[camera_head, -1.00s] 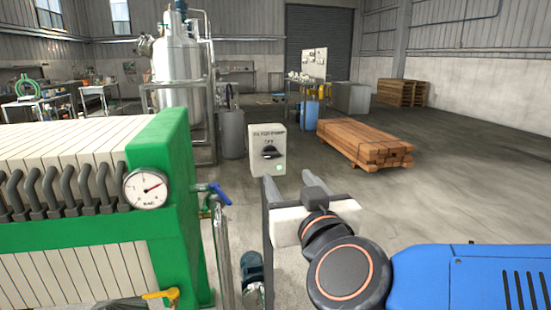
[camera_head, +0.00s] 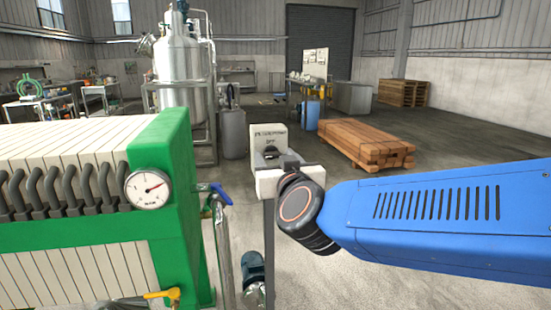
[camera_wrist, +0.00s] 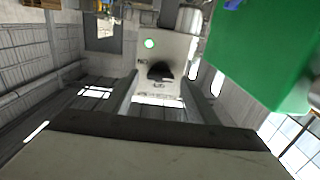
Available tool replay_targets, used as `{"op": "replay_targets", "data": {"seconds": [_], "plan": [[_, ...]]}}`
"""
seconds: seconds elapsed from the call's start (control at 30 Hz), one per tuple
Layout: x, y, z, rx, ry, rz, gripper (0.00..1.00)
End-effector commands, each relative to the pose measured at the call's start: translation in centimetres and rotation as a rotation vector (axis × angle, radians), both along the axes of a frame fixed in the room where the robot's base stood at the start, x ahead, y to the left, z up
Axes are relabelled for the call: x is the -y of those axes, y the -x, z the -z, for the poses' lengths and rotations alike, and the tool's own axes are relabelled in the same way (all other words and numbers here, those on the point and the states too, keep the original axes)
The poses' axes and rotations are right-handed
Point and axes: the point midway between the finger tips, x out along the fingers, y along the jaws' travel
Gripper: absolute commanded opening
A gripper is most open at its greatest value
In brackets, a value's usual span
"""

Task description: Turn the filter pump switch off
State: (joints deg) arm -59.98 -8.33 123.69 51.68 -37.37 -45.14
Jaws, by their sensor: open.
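The filter pump switch box (camera_head: 268,131) is a pale box on a post, with its label on the upper front. Its lower front is hidden behind my gripper (camera_head: 275,160) in the head view. In the wrist view the box (camera_wrist: 178,48) appears upside down, with a dark knob (camera_wrist: 160,70) on its face and a lit green lamp (camera_wrist: 149,43). My gripper (camera_wrist: 160,88) is open and empty, its two fingers pointing at the box, one to each side of the knob. I cannot tell whether a finger touches the knob, nor its exact setting.
A green filter press (camera_head: 175,170) with a pressure gauge (camera_head: 148,188) and a blue-handled valve (camera_head: 222,193) stands close on the left. A steel tank (camera_head: 182,75) is behind. A timber stack (camera_head: 365,142) lies at right on open floor.

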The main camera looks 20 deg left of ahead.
Motion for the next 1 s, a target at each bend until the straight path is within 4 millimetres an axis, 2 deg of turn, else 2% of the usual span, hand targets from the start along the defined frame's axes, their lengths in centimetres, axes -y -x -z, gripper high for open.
{"op": "replay_targets", "data": {"seconds": [0.27, 0.43, 0.47, 0.77, 1.0], "plan": [[-0.06, -0.12, -0.01, 0.000, 0.000, 0.000, 0.53], [-0.05, -0.11, -0.01, 0.000, 0.000, 0.000, 0.15], [-0.05, -0.11, -0.01, 0.000, 0.000, 0.000, 0.12], [-0.04, -0.12, -0.01, -0.014, -0.022, 0.000, 0.12], [0.02, -0.14, 0.00, -0.076, -0.124, 0.001, 0.12]]}}
